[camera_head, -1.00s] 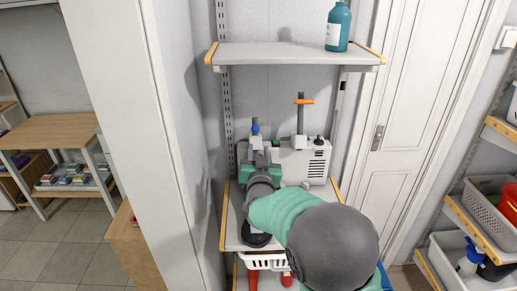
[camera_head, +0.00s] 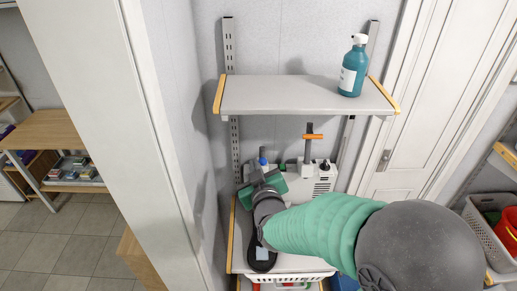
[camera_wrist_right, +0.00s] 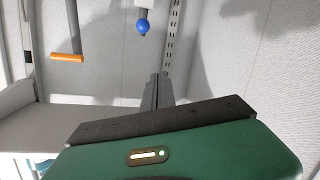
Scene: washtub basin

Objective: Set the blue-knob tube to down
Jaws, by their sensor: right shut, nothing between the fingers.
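The blue knob (camera_head: 263,161) sits on top of an upright tube beside a white machine on the middle shelf. My left gripper is not in view.
An orange-handled tube (camera_head: 314,136) stands right of the blue one, on the white machine (camera_head: 322,181). A shelf (camera_head: 290,95) with a teal bottle (camera_head: 354,70) hangs above. A wall (camera_head: 165,130) bounds the left side; a white basket (camera_head: 300,279) is below.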

